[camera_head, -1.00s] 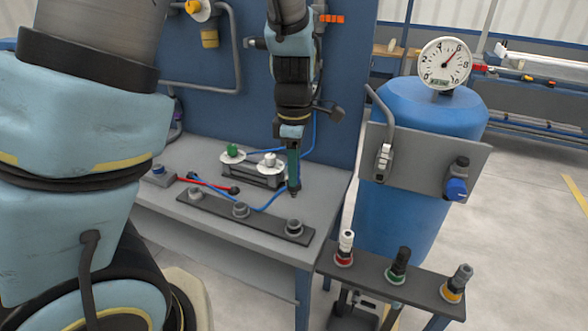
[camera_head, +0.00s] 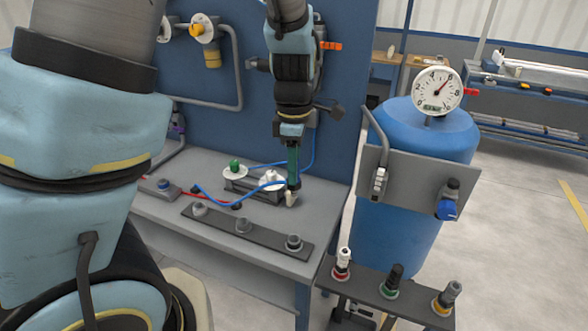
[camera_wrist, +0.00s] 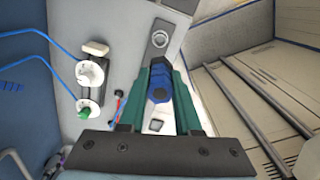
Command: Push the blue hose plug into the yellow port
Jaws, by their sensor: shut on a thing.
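My gripper (camera_head: 292,190) hangs above the table behind a dark strip (camera_head: 219,227) with three grey sockets. In the wrist view its green fingers (camera_wrist: 160,100) are shut around the blue ribbed plug (camera_wrist: 158,84). A blue hose (camera_head: 245,201) runs from the gripper area leftward over the table. A yellow-ringed fitting with a grey top (camera_head: 443,304) stands on the low dark rack at front right. Another yellow fitting (camera_head: 197,29) is on the blue wall panel at upper left. I cannot tell from the frames which yellow fitting is the port.
A blue tank (camera_head: 405,235) with a gauge and grey bracket stands right of the table. Red-ringed (camera_head: 341,268) and green-ringed (camera_head: 390,284) fittings share the rack. A grey device with white discs (camera_head: 235,172) is behind the strip. Clear floor lies at right.

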